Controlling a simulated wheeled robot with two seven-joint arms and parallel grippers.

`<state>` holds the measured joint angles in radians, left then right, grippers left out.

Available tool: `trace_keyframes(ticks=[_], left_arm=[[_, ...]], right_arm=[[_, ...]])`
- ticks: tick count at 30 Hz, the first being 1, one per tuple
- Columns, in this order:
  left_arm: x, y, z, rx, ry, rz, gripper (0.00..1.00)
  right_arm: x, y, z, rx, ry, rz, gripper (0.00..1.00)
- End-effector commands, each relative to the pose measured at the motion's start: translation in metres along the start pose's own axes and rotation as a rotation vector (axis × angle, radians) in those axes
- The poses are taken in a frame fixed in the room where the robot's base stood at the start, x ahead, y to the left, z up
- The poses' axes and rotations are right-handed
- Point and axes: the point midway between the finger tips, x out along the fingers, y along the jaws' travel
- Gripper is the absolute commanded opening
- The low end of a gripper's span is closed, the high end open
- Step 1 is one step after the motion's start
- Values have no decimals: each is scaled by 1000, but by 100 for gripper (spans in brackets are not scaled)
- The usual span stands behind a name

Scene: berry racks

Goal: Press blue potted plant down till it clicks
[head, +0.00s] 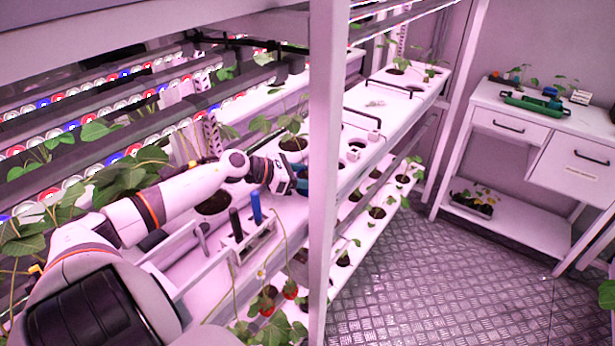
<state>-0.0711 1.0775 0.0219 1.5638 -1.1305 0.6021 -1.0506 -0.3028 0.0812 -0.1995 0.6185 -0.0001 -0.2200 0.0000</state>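My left arm reaches in from the left over the white planting rack. My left gripper (298,180) is at the upper shelf, just left of the white upright post, which hides part of the area around its fingertips. A small blue patch (303,171) shows beside the fingers; it may be the blue pot, but I cannot tell whether it is held or touched. A leafy plant (291,126) stands in a round hole just behind the gripper. I cannot see whether the fingers are open or shut. My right gripper is not in view.
The white post (327,200) stands close to the gripper. A tool holder (250,240) with a blue and a dark handle sits below the arm. Strawberry plants (268,299) hang lower. A white desk (550,118) stands at right; the metal floor (450,270) is clear.

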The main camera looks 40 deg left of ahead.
Motion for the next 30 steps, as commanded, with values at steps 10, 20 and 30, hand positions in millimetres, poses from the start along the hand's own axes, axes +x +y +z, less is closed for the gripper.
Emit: trace_keyframes(ticks=[10,20,30], left_arm=[[-1,1,0,1,1,-1,19],[0,1,1,0,1,-1,19],[3,1,7,0,1,-1,19]], right_arm=[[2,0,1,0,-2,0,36],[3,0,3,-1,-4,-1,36],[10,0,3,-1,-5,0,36]])
